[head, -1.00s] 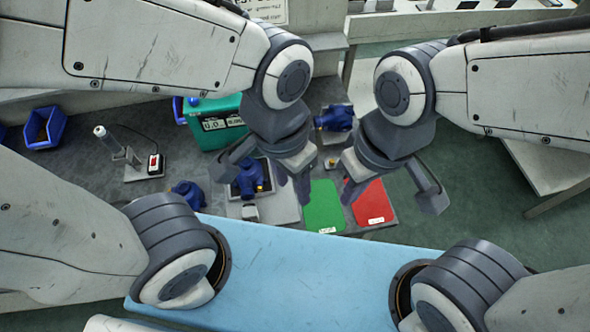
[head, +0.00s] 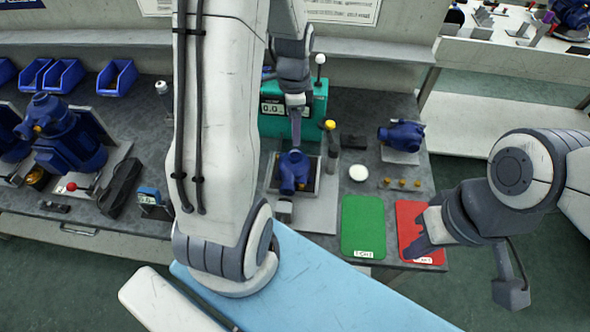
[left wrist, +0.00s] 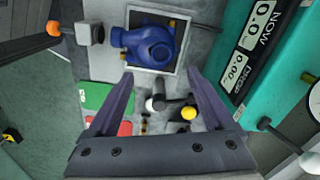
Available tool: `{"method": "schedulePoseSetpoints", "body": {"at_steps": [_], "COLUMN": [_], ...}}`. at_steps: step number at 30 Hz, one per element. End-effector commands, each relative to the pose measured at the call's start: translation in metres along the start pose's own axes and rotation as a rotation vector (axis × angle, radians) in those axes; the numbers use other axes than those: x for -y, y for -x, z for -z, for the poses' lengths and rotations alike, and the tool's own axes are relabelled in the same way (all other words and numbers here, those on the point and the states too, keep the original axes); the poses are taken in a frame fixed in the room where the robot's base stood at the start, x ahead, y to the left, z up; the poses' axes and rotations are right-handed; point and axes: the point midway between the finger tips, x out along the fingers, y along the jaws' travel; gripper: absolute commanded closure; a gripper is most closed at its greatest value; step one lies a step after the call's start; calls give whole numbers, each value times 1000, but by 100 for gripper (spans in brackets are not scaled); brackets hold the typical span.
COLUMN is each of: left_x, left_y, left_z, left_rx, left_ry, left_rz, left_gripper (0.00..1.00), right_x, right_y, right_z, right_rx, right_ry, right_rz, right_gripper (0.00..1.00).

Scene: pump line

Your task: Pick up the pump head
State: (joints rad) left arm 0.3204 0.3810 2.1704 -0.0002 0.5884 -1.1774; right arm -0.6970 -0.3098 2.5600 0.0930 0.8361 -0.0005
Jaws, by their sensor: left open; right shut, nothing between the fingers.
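A blue pump head (head: 293,172) sits in a dark square recess on a grey fixture plate (head: 316,212). In the left wrist view the blue pump head (left wrist: 150,47) lies just beyond the open fingertips, with clear space between. My left gripper (left wrist: 163,84) is open and empty; in the head view it hangs pointing down above the fixture, its fingers partly hidden. A second blue pump part (head: 402,135) stands on a light plate at the right of the bench. My right gripper (head: 412,248) is shut and empty over the red mat (head: 408,215).
A teal display box (head: 312,95) stands right behind the fixture, with a yellow-topped post (head: 330,126) close by. A green mat (head: 362,225), a white dome (head: 359,173) and several brass fittings (head: 402,184) lie to the right. Blue bins (head: 116,78) and a large blue pump (head: 66,140) are left.

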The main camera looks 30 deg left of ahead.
Motion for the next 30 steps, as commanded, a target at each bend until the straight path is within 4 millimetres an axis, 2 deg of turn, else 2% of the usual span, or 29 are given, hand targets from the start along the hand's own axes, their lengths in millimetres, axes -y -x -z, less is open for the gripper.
{"method": "schedulePoseSetpoints", "body": {"at_steps": [6, 14, 21, 24, 30], "left_x": [0, 0, 2, 2, 3], "left_y": [-35, -55, -89, -97, -99], "left_z": [-1, 0, 2, 2, 3], "left_rx": [3, 2, 2, 1, 0], "left_ry": [-3, -3, -3, -3, -3], "left_rz": [-6, -5, -6, -4, 0], "left_gripper": [14, 14, 14, 14, 14], "right_x": [0, 0, 0, 0, 0], "right_y": [0, 2, 6, 7, 6], "right_z": [0, 0, 0, 0, 0], "right_rx": [0, 0, 0, 0, 0], "right_ry": [0, 0, 0, 0, 0], "right_rz": [0, 0, 0, 0, 0], "right_gripper": [100, 100, 100, 100, 100]}}
